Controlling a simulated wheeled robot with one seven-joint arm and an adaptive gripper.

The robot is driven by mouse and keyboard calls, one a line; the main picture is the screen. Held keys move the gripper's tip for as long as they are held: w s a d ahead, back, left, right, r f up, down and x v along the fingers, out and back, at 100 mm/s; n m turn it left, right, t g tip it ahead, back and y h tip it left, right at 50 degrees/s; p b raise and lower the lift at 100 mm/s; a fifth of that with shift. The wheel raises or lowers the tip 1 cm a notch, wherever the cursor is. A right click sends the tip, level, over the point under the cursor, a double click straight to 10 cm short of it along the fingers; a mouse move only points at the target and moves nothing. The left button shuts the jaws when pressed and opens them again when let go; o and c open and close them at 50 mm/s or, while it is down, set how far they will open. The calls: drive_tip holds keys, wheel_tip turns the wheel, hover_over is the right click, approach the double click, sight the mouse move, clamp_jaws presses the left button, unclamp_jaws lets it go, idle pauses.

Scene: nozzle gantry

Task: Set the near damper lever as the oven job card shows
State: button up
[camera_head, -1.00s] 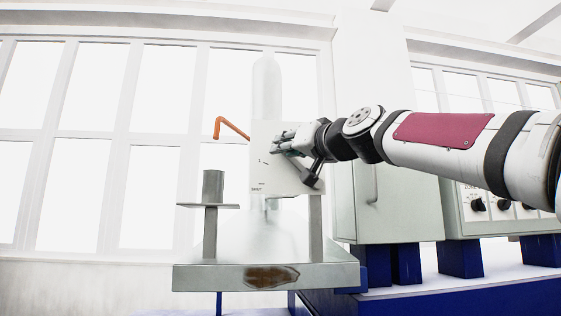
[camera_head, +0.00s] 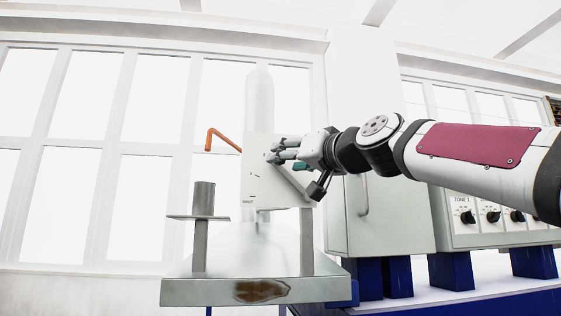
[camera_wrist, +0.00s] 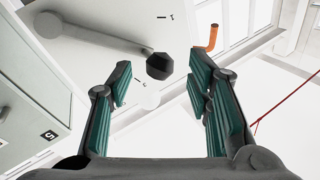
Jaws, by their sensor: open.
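A white panel (camera_head: 262,180) with small dark marks and lettering stands upright on a metal frame. A grey lever arm (camera_wrist: 105,37) runs across it to a dark faceted knob (camera_wrist: 160,66) in the wrist view. The arm shows partly in the head view (camera_head: 292,184), where my gripper seems to hide the knob. My gripper (camera_head: 277,154) is at the panel's face. In the wrist view my gripper (camera_wrist: 162,78) is open, with the knob ahead, between the lines of the green-padded fingers. I cannot tell whether they touch.
An orange bent bar (camera_head: 221,138) sticks out left of the panel. A grey post with a flat plate (camera_head: 201,218) stands at the left. A pale cabinet (camera_head: 386,215) and a knobbed control box (camera_head: 490,218) are at the right, on blue supports.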

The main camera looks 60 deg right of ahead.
drive_tip(key=v, duration=0.7)
drive_tip(key=shift+s+a+f, duration=0.1)
drive_tip(key=shift+a, duration=0.1)
drive_tip(key=w+a+f+n+g+y, duration=0.35)
drive_tip(key=w+a+f, duration=0.25)
drive_tip(key=a+f, duration=0.45)
drive_tip(key=w+a+f+n+g+y, duration=0.2)
drive_tip(key=w+a+f+y, duration=0.5)
drive_tip(key=f, duration=0.6)
drive_tip(key=s+a+f+n+g, duration=0.1)
drive_tip(key=s+a+f+g, duration=0.1)
drive_tip(key=f, duration=0.6)
drive_tip(key=s+a+f+n+g+h, duration=0.1)
drive_tip(key=s+a+f+g, duration=0.2)
drive_tip(key=a+f, duration=0.3)
drive_tip(key=s+a+f+n+g+h, duration=0.1)
drive_tip(key=s+a+f+g, duration=0.2)
drive_tip(key=f, duration=0.7)
drive_tip(key=shift+s+a, duration=0.65)
drive_tip(key=shift+s, duration=0.1)
